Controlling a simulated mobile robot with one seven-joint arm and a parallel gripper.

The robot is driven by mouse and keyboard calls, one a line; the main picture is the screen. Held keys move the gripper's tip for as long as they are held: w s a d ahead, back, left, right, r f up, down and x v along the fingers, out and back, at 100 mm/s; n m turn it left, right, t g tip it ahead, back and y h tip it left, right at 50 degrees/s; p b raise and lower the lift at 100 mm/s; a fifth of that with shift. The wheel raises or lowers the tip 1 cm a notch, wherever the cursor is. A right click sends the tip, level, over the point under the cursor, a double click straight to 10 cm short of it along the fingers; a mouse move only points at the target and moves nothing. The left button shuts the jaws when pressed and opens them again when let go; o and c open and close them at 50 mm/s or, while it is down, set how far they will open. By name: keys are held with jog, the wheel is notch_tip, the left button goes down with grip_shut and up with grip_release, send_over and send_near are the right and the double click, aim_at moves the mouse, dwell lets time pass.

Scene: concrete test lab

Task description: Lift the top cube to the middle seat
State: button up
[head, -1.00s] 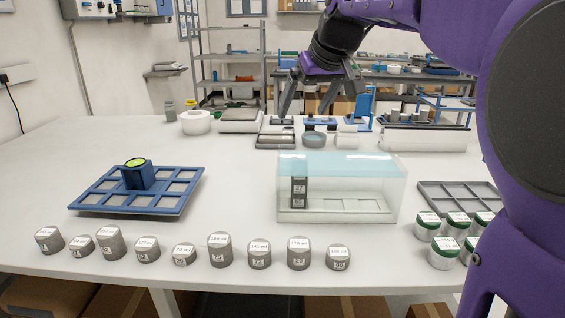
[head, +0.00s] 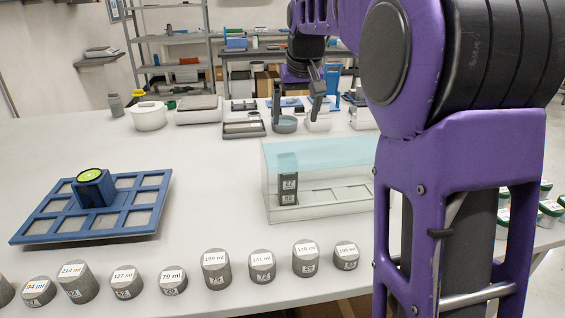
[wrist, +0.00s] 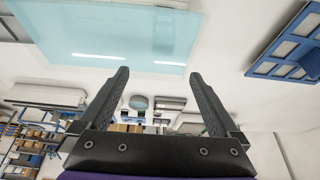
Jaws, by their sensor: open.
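A clear case (head: 335,211) with a pale blue top stands on the white table. Inside at its left end is a stack of dark cubes with white labels; the top cube (head: 288,164) sits below the blue top. To its right, the middle seat (head: 321,196) on the case floor is bare. My arm partly hides the case's right end. My gripper (head: 297,108) is open and empty, pointing down behind the case in the head view. The wrist view shows the two spread fingers (wrist: 160,76) with nothing between them, and the blue top (wrist: 110,35) ahead.
A blue tray (head: 100,222) with a green-topped blue block (head: 93,186) lies at left. Several grey labelled cylinders (head: 216,270) line the front edge. A white round container (head: 149,115) and grey trays (head: 243,129) stand at the back. The table between blue tray and case is clear.

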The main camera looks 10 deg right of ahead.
aim_at(288, 158)
jog(key=b+x, duration=0.1)
jog(key=x, duration=1)
jog(key=shift+f+b, duration=0.35)
jog(key=shift+f, duration=0.05)
jog(key=shift+s+a+b+x, duration=0.1)
jog(key=shift+b+x, duration=0.1)
jog(key=shift+x, duration=0.7)
jog(key=shift+s+a+b+x, duration=0.1)
jog(key=shift+a+b+x, duration=0.05)
jog(key=shift+x, duration=0.75)
jog(key=shift+s+a+b+x, duration=0.1)
jog(key=shift+b+x, duration=0.1)
jog(key=shift+x, duration=0.7)
grip_shut()
